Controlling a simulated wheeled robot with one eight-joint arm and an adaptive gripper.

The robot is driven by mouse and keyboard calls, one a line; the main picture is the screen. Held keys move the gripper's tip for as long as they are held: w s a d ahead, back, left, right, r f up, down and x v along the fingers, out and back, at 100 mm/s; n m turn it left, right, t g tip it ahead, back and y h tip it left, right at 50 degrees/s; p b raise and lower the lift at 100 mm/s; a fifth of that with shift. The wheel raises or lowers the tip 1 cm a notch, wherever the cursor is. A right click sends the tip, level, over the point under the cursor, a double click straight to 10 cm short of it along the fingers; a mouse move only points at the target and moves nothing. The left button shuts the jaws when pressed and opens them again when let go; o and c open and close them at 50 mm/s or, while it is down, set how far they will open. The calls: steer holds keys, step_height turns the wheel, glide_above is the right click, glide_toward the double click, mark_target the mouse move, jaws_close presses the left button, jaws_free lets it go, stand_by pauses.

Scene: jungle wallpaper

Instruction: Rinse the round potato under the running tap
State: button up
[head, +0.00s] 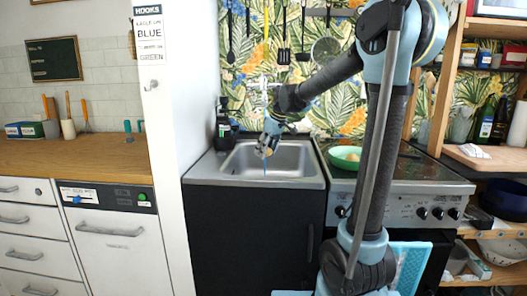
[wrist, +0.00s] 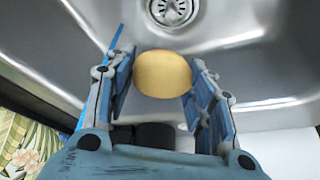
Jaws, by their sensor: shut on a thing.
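The round potato (wrist: 163,74) is pale yellow-brown and sits between the two fingers of my gripper (wrist: 160,85) in the wrist view. My gripper is shut on it. In the head view my gripper (head: 265,150) hangs over the steel sink (head: 240,165), pointing down. The tap (head: 263,95) rises behind the sink, partly hidden by my arm. A thin blue streak of water (wrist: 100,75) passes along the outside of the left finger in the wrist view, beside the potato and apart from it. The drain (wrist: 173,10) lies beyond the potato.
A dark bottle (head: 223,130) stands left of the sink at the back. A white wall panel (head: 176,80) stands left of the sink. Utensils (head: 283,50) hang above.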

steer(key=shift+s+r, duration=0.8)
steer(key=shift+s, duration=0.15)
steer(key=shift+s+r, duration=0.75)
steer(key=shift+s, duration=0.2)
